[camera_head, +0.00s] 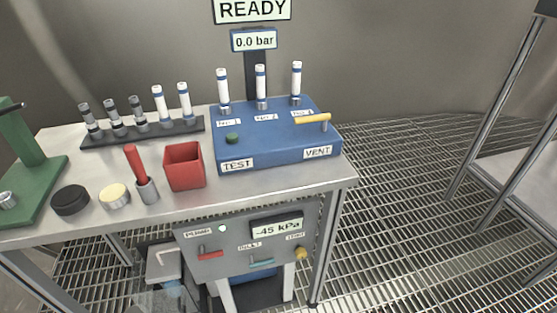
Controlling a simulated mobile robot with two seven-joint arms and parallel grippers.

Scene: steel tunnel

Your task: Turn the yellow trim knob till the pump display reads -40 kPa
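The yellow trim knob (301,253) sits at the right end of the grey pump panel (220,262), below the front edge of the bench. The pump display (277,227) above and left of the knob reads -45 kPa. A red lever (211,255) is at the left of the panel and a light blue lever (261,262) is at the middle. A small pale round lamp (222,228) is near the panel's top.
The steel bench (90,216) carries a blue test block (275,138) with several tubes, a tube rack (140,134), a red bin (184,166) and a green stand (30,165). A metal rack (500,110) stands at the right. Grating floor (400,230) between is clear.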

